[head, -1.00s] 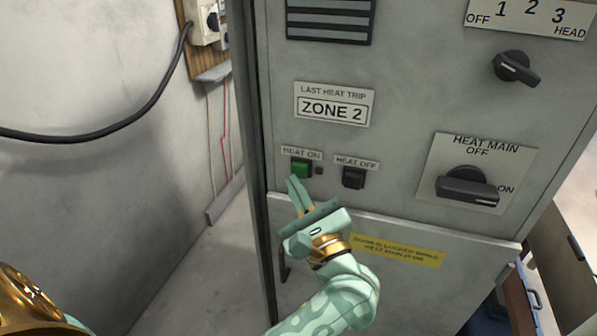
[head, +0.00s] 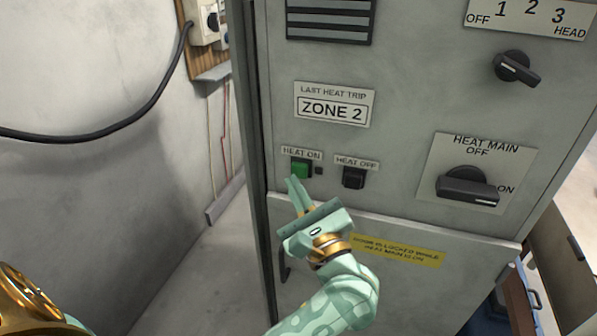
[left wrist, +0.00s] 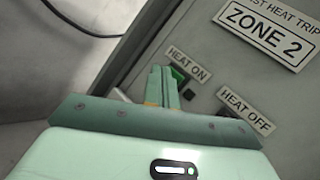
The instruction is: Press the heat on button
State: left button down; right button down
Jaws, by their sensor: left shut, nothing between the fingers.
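The green heat on button (head: 301,169) sits on the grey cabinet front under its HEAT ON label (head: 302,153). It also shows in the left wrist view (left wrist: 179,76), partly hidden behind the fingers. My left gripper (head: 293,181) is shut and empty, with its fingertips just below the button in the head view. In the left wrist view the fingertips (left wrist: 161,70) overlap the button's left edge; I cannot tell whether they touch it. My right gripper is not in view.
The black heat off button (head: 354,177) is just to the right. The heat main switch (head: 468,187) is further right, and another rotary knob (head: 516,68) is above it. A yellow label (head: 398,251) is on the lower door. Open floor lies left of the cabinet.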

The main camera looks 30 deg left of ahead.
pick_arm(q)
jog(key=shift+w, duration=0.15)
jog(key=shift+w+a, duration=0.15)
jog(key=shift+w, duration=0.15)
jog(key=shift+w+a+b, duration=0.1)
jog(key=shift+w+b, duration=0.3)
jog(key=shift+b, duration=0.1)
dwell(0.7)
dwell(0.4)
jog(key=shift+s+d, duration=0.25)
jog(key=shift+s, duration=0.6)
jog(key=shift+s+d, duration=0.2)
jog(key=shift+s, duration=0.6)
jog(key=shift+s+d, duration=0.15)
jog(key=shift+s, duration=0.7)
jog(key=shift+s+d, duration=0.2)
jog(key=shift+s, duration=0.6)
